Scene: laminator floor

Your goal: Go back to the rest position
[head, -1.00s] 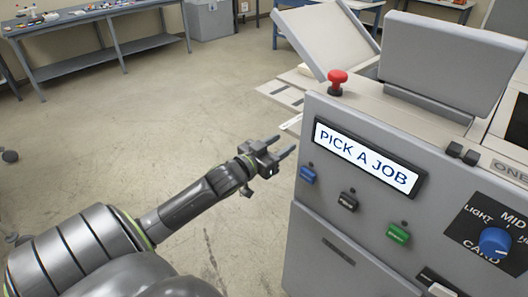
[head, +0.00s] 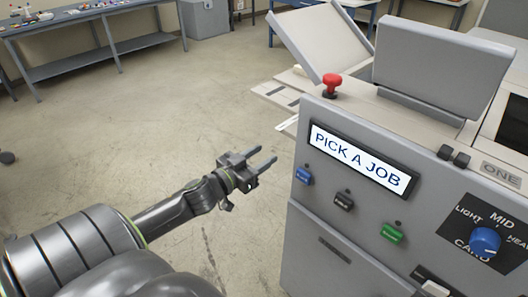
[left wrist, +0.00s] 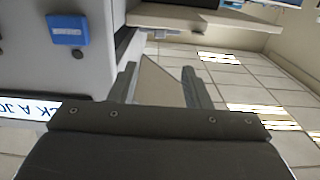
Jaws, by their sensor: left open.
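My left gripper (head: 262,168) is open and empty in the head view, held in the air to the left of the laminator's front panel and apart from it. Its two fingers also show in the left wrist view (left wrist: 160,82), with nothing between them. The laminator (head: 330,220) is a grey machine with a lit screen (head: 360,158) reading "PICK A JOB". Below the screen are a blue button (head: 304,176), a black button (head: 344,201) and a green button (head: 391,233). The blue button also shows in the left wrist view (left wrist: 68,30). My right gripper is not in view.
A red mushroom button (head: 332,81) stands on the laminator's top edge. A blue dial (head: 485,241) sits on the right of the panel.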

